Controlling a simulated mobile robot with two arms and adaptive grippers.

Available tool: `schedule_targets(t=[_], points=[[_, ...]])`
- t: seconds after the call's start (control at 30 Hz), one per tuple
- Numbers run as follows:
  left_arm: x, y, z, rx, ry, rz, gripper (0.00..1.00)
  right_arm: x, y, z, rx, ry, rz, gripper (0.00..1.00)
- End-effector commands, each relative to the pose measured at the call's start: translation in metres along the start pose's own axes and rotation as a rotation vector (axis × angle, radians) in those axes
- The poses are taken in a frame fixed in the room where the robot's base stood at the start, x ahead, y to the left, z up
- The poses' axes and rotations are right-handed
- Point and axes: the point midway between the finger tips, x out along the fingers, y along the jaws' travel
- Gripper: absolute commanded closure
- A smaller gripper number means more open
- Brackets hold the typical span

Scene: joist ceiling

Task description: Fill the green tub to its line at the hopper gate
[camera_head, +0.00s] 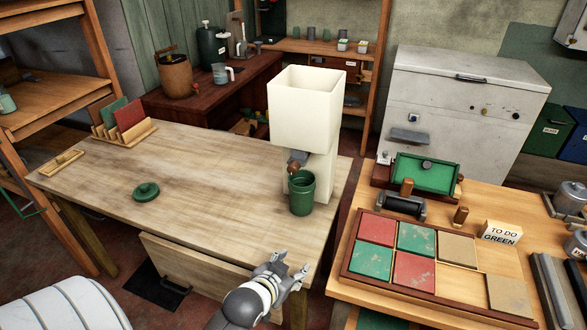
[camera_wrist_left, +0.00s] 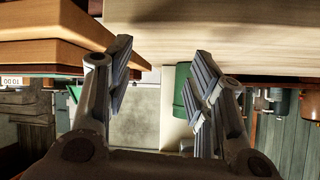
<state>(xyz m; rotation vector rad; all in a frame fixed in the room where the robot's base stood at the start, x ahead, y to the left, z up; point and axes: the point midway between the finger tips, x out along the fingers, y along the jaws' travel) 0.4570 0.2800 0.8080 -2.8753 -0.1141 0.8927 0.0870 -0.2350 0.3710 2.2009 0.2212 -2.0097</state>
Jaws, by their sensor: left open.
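The green tub (camera_head: 301,194) stands upright on the wooden table (camera_head: 215,190) near its right edge, beneath the hopper gate (camera_head: 296,159). The cream hopper (camera_head: 307,107) rises above and behind it. Its fill line and contents cannot be made out. A green lid (camera_head: 146,191) lies flat on the table to the left. My left gripper (camera_head: 287,269) is open and empty in front of the table's near right corner, apart from the tub. In the left wrist view its fingers (camera_wrist_left: 160,85) are spread, and part of the green tub (camera_wrist_left: 181,90) shows behind the right finger. My right gripper is not seen.
A second table on the right carries a board of red, green and tan tiles (camera_head: 415,257) and a "TO DO GREEN" sign (camera_head: 500,234). A rack of colored cards (camera_head: 123,122) stands at the far left. The table's middle is clear.

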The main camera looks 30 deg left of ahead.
Motion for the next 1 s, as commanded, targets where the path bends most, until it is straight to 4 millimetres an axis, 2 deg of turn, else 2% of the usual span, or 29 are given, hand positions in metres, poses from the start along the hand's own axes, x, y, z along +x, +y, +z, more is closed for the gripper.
schedule_targets(t=[0.03,0.2,0.3,0.4,0.5,0.63,1.0], points=[[0.0,-0.011,-0.019,-0.005,0.061,-0.023,0.51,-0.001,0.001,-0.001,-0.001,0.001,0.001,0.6],[-0.011,-0.05,-0.091,-0.014,0.304,-0.111,0.51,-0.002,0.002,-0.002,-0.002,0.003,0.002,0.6],[-0.024,-0.073,-0.129,-0.014,0.441,-0.163,0.51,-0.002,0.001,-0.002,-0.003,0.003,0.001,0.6],[-0.035,-0.086,-0.151,-0.011,0.529,-0.196,0.51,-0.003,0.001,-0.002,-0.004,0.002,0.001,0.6],[-0.038,-0.091,-0.161,-0.008,0.564,-0.209,0.51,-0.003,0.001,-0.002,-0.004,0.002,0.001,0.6],[-0.028,-0.095,-0.17,-0.007,0.568,-0.21,0.51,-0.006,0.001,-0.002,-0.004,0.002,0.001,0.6],[0.027,-0.107,-0.205,-0.008,0.564,-0.208,0.51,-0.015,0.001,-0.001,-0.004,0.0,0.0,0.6]])
